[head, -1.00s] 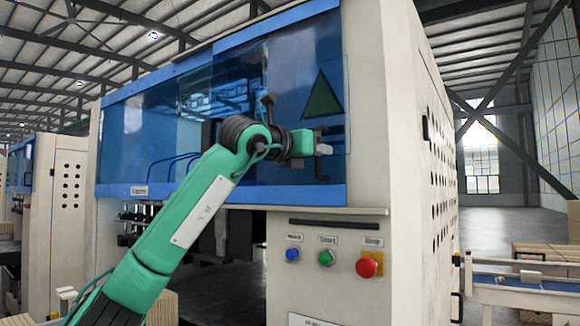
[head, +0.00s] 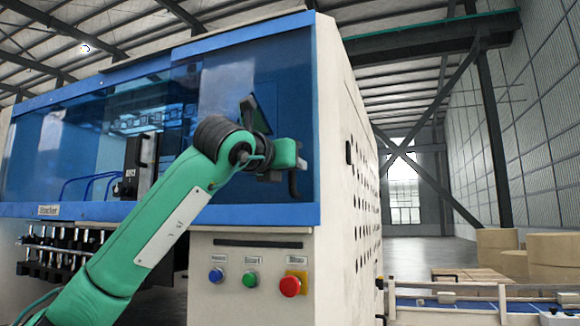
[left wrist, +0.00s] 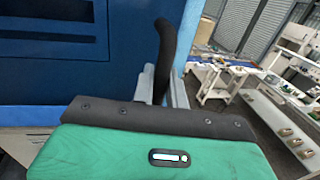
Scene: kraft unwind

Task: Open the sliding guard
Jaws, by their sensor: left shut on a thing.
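The sliding guard (head: 226,85) is a clear blue panel with a blue frame on the front of a pale machine. It covers the right part of the machine's front opening. Its black upright handle (head: 293,184) is near the guard's right edge. My left gripper (head: 289,172) is at this handle, with its green arm crossing in front of the guard. In the left wrist view, the curved black handle (left wrist: 166,50) stands between the grey fingers (left wrist: 162,87), which are shut on it. The lower part of the handle is hidden there. My right gripper is not in view.
Blue (head: 216,275), green (head: 251,280) and red (head: 290,286) buttons sit on the panel below the guard. A row of black fittings (head: 62,245) hangs under the opening at left. A conveyor (head: 450,303) and large brown rolls (head: 497,245) stand at right, with open floor behind.

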